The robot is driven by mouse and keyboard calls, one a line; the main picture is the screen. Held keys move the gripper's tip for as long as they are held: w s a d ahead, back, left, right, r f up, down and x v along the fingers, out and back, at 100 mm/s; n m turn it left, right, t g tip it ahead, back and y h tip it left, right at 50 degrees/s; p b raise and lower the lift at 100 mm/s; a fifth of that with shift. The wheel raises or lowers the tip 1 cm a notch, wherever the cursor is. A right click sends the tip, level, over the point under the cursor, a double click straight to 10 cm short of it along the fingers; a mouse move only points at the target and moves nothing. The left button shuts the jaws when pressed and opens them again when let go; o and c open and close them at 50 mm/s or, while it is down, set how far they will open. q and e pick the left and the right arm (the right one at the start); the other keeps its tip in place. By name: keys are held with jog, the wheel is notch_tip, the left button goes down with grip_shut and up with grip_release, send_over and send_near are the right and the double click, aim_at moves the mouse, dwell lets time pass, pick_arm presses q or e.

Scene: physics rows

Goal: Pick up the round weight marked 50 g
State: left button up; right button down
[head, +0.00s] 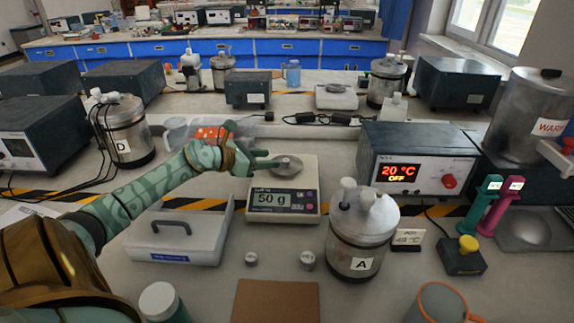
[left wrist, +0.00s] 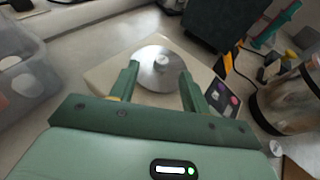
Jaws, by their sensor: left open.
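A balance (head: 283,200) stands mid-table, its display reading 50 g. On its round metal pan (left wrist: 150,82) sits a small round metal weight (head: 286,160); it also shows near the pan's middle in the left wrist view (left wrist: 161,60). Its marking is too small to read. My left gripper (head: 264,159) is open and empty, beside the pan's left side. In the left wrist view its fingers (left wrist: 159,74) stand either side of the pan, with the weight beyond the tips and between their lines. My right gripper is not in view.
Two small metal cylinders, one left (head: 251,259) and one right (head: 307,260), stand in front of the balance. Vessel A (head: 362,235) is close on the right, with a heater box (head: 420,160) behind it.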

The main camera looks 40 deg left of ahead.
aim_at(286, 160)
pick_arm(q)
jog(key=b+x, duration=0.1)
jog(key=x, duration=0.4)
jog(key=shift+s+d+f+b, duration=0.15)
jog(key=shift+f+b, duration=0.1)
jog(key=shift+b, duration=0.15)
jog(key=shift+r, duration=0.1)
grip_shut()
jog(key=shift+r, duration=0.1)
